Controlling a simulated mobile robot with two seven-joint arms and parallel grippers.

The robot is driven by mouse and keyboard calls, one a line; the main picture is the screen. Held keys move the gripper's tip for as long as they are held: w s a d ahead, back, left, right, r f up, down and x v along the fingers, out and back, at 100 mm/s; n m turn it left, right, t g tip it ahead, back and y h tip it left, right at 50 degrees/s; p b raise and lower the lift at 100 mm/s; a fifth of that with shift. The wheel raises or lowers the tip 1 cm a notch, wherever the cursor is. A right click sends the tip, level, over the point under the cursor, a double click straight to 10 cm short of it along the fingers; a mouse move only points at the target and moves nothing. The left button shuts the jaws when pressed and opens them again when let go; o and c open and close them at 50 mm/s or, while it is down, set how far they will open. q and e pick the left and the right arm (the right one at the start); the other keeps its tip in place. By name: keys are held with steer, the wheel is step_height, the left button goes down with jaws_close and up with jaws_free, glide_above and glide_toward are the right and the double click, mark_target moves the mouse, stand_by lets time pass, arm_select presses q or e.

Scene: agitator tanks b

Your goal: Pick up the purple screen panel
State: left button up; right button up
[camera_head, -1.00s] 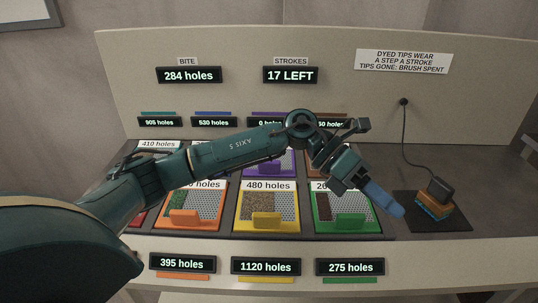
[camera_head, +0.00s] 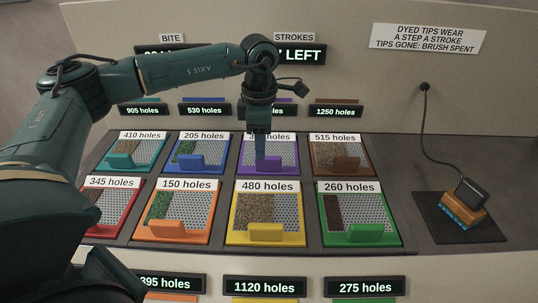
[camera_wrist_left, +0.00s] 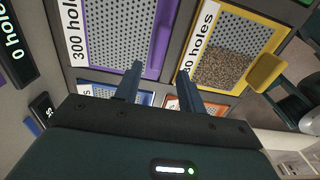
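The purple screen panel (camera_head: 284,168) lies in the back row of the bench, third from the left, with an upright purple handle tab at its front. Its label reads 300 holes in the left wrist view, where the panel (camera_wrist_left: 120,42) and its handle (camera_wrist_left: 161,38) show. Its mesh looks bare. My left gripper (camera_head: 260,153) points down over this panel, close to the handle, hiding part of the label and mesh. In the left wrist view its two fingers (camera_wrist_left: 159,70) stand apart with nothing between their tips; contact with the handle is not shown. My right gripper is not in view.
The yellow panel (camera_head: 285,210) is directly in front, the blue panel (camera_head: 222,158) left and the brown panel (camera_head: 325,140) right. Several other panels fill the rows. A corded brush (camera_head: 463,207) rests on a dark mat (camera_head: 435,228) at right. A display board stands behind.

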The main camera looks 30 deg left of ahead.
arm_select(q)
steer(key=shift+w+d+f, duration=0.1)
steer(key=shift+w+f, duration=0.05)
steer(key=shift+f, duration=1.35)
steer(key=shift+w+f, duration=0.1)
steer(key=shift+f, duration=1.4)
steer(key=shift+c, duration=0.4)
jaws_close()
steer(key=shift+r, duration=0.1)
